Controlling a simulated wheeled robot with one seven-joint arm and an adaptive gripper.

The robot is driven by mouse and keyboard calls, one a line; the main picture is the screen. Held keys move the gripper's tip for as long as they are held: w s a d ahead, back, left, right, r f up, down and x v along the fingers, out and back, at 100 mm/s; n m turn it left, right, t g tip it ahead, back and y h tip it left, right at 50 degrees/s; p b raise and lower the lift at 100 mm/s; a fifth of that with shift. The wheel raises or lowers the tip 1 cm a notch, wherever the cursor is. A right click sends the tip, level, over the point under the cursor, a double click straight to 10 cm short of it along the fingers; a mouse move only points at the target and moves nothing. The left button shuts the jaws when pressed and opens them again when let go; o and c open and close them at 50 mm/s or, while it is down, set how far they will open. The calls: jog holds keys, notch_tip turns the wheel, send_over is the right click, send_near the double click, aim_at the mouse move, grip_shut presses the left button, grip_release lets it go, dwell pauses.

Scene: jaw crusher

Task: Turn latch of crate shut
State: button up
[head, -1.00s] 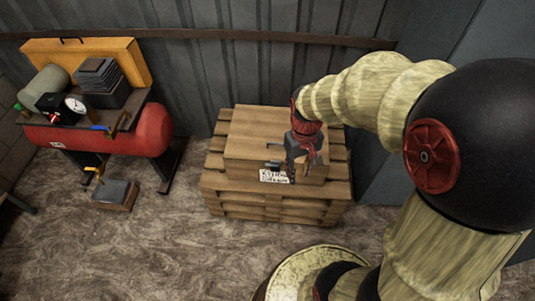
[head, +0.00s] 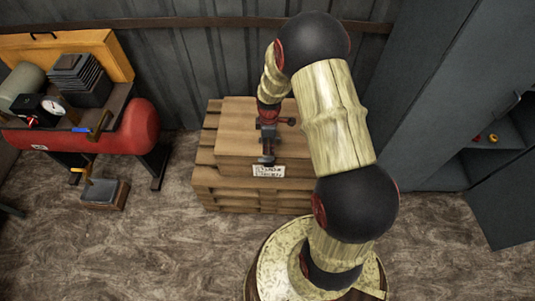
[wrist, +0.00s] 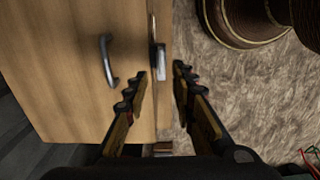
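The wooden crate (head: 235,146) sits on a pallet, with a white label (head: 268,171) on its front. In the wrist view its top (wrist: 65,75) fills the left side, with a curved metal handle (wrist: 108,60). A small grey metal latch (wrist: 159,62) shows at the crate's edge; I cannot tell its exact turn. My gripper (head: 267,158) is over the crate's front edge, above the label. In the wrist view my gripper (wrist: 160,74) is open and empty. Its fingers lie either side of the crate's edge, with the latch in line with the gap between them.
The pallet (head: 205,186) bears the crate. A red compressor tank (head: 140,125) and a low box (head: 104,194) stand at the left. A grey cabinet (head: 440,90) with an open lower door stands at the right. The floor in front is mostly clear.

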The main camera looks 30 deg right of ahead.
aim_at(269, 157)
notch_tip(269, 157, down, 8)
jog(key=shift+r+b, duration=0.15)
jog(key=shift+b, duration=1.1)
jog(key=shift+c, duration=0.4)
grip_shut()
